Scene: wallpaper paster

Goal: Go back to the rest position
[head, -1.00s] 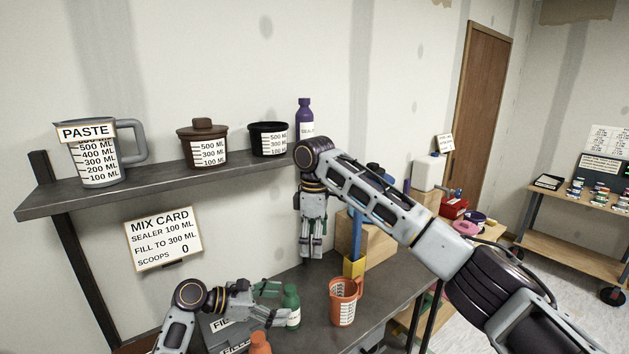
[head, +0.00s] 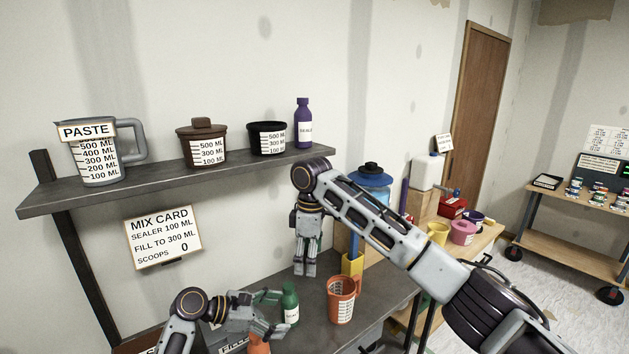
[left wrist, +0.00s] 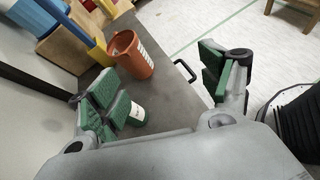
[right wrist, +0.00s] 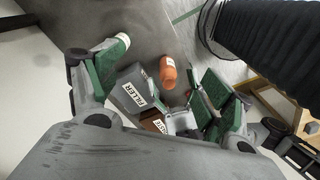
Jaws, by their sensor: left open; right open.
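My left gripper (head: 279,314) is open, low over the dark bench. A green bottle (head: 290,303) stands upright at its fingertips; I cannot tell whether it is between the fingers or just beyond them. In the left wrist view the fingers (left wrist: 162,88) are spread, with the bottle's pale label (left wrist: 137,113) partly behind one finger. My right gripper (head: 305,270) hangs pointing down above the bench, below the shelf's right end. In the right wrist view its fingers (right wrist: 160,85) are spread and nothing is clearly held.
An orange measuring jug (head: 342,299) stands right of the green bottle. An orange bottle (head: 259,343) is at the front. The shelf (head: 140,181) carries a paste jug (head: 101,160), a brown pot (head: 205,146), a black pot (head: 268,139) and a purple bottle (head: 304,122). A blue container (head: 371,186) stands behind my right arm.

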